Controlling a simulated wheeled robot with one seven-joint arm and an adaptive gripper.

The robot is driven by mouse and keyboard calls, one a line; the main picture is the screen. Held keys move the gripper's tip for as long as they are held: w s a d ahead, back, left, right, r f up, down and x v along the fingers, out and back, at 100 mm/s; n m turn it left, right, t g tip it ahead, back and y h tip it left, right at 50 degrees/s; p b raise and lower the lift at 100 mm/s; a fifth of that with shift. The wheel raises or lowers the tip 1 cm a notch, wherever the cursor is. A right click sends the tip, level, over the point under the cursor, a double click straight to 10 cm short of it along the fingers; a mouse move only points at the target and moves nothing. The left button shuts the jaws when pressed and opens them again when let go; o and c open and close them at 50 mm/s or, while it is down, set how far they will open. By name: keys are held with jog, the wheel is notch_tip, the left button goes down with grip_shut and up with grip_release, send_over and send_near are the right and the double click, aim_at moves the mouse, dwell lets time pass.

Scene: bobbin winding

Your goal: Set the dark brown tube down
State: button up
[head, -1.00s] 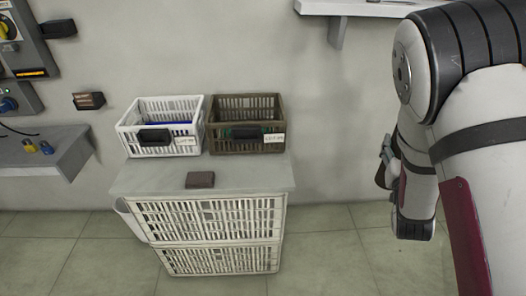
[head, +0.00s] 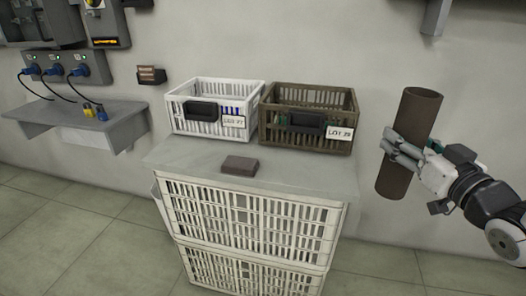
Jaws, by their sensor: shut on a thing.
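The dark brown tube (head: 418,112) is at the right of the head view, held in the air and close to upright, its top leaning a little to the right. My gripper (head: 402,147) is shut around its middle, with the fingers on the tube's near side. The tube is to the right of the grey table top (head: 180,153) and of the brown crate. Its lower end hangs free, with nothing seen touching it. The fingers hide part of the tube's middle.
On the table stand a white crate (head: 177,107) and a brown crate (head: 347,104), both with labels. A small dark brown block (head: 239,164) lies near the front. White crates (head: 180,196) support the top. A wall shelf (head: 58,130) with plugs is at left.

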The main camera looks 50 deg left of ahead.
jog(key=a+f+b, duration=0.2)
jog(key=a+b, duration=0.1)
jog(key=a, duration=0.5)
jog(key=w+a+f+n+g+b, duration=0.1)
jog(key=a+f+b, duration=0.2)
jog(key=a, duration=0.6)
jog(key=shift+a+f+y+b, duration=0.15)
jog(key=shift+y+b, duration=0.25)
jog(key=shift+b, duration=0.35)
jog(key=shift+f, duration=0.1)
jog(key=o, duration=1.2)
